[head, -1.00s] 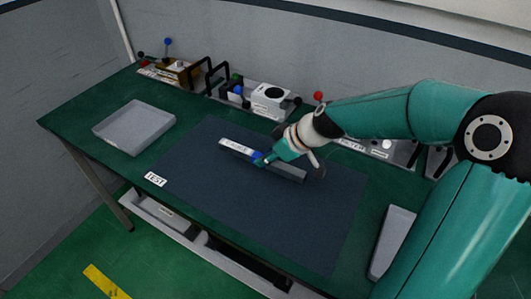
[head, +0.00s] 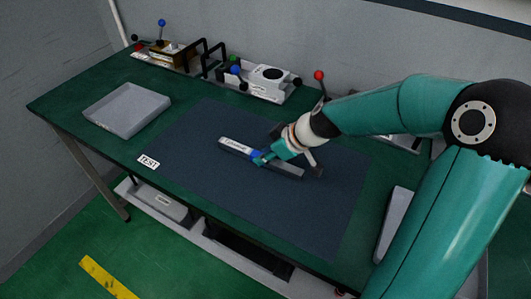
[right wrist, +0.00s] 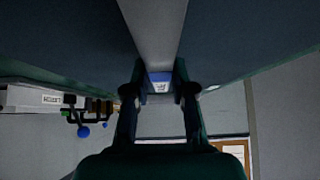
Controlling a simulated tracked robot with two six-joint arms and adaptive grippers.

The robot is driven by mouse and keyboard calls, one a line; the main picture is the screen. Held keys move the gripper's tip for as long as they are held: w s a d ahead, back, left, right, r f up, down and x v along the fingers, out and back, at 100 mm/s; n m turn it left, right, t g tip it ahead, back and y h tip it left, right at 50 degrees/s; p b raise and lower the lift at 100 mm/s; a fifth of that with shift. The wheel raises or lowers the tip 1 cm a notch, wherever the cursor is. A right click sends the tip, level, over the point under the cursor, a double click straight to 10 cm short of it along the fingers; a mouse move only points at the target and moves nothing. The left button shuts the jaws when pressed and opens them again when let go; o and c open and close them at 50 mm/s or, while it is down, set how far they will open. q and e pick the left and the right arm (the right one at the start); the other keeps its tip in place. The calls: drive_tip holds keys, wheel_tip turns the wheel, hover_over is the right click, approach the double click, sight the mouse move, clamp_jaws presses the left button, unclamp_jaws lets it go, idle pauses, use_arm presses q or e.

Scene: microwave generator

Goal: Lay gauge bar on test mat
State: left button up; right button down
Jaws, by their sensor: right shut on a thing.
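The gauge bar (head: 284,170) is a long grey bar with a white label at its left end and a blue band near its middle. It lies along or just above the dark blue test mat (head: 200,185), which has a white TEST label at its left corner; I cannot tell whether the bar touches it. My right gripper (head: 260,158) is shut on the bar at the blue band. In the right wrist view the bar (right wrist: 155,30) runs between the fingers, with the blue band (right wrist: 160,80) at the fingertips. My left gripper is not in view.
A grey tray (head: 127,110) stands at the left of the green table (head: 75,105). A second grey tray (head: 393,225) is at the right, partly behind my arm. Devices with knobbed levers, such as the white unit (head: 268,80), line the back. The mat's front part is clear.

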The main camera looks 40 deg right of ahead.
drive_tip(key=shift+f, duration=0.15)
idle(0.3)
drive_tip(key=c, duration=0.9)
unclamp_jaws()
drive_tip(key=v, duration=1.1)
drive_tip(key=shift+d, duration=0.15)
drive_tip(key=shift+s+r, duration=0.25)
drive_tip(key=shift+r, duration=0.15)
